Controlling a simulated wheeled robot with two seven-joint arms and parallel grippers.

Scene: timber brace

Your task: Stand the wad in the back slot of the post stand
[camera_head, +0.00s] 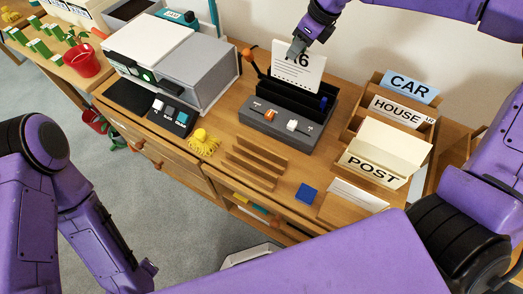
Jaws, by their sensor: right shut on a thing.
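The post stand (352,128) is a stepped wooden rack on the right of the desk, with cards reading CAR at the back, HOUSE in the middle and POST in front. A cream paper stands behind the POST card. A flat white paper stack (357,196) lies in front of the stand. I cannot tell which is the wad.
The black and grey organiser (280,124) stands at the desk's middle. A grey and white machine (185,65) is to its left. A yellow tassel-like thing (203,142), wooden strips (255,165) and a blue block (307,193) lie near the front edge.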

